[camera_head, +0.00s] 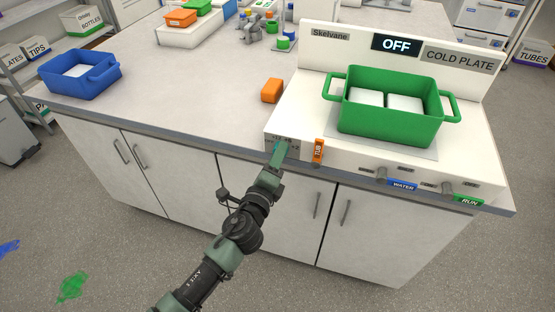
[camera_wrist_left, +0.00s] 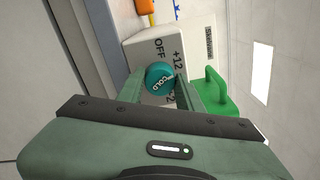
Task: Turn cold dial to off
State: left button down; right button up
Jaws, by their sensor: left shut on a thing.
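The cold plate unit (camera_head: 479,125) stands on the bench, and its display (camera_head: 396,45) reads OFF. My left gripper (camera_head: 282,147) is at the left end of the unit's front face. In the left wrist view my left gripper (camera_wrist_left: 160,88) is shut on the teal cold dial (camera_wrist_left: 159,77), with one finger on each side of it. The dial's cap reads COLD, and OFF and +12 are printed on the panel beside it. Another label is partly hidden by a finger. Which mark the dial points to is hard to tell. My right gripper is not in view.
A green bin (camera_head: 390,117) with white blocks sits on the plate. An orange TUB tag (camera_head: 318,150) is just right of my left gripper. WATER (camera_head: 402,185) and RUN (camera_head: 468,201) controls are farther right. An orange block (camera_head: 272,90) and blue bin (camera_head: 80,75) stand on the bench.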

pick_arm(q)
jog(key=shift+f+n+b, duration=0.1)
jog(key=shift+n+b, duration=0.55)
jog(key=shift+n, duration=4.85)
jog(key=c, duration=0.9)
grip_release()
jog(key=shift+c, duration=0.2)
jog(key=shift+s, duration=0.1)
jog(key=v, duration=0.7)
jog(key=shift+s+b, duration=0.3)
jog(key=shift+b, duration=0.15)
jog(key=shift+a, duration=0.1)
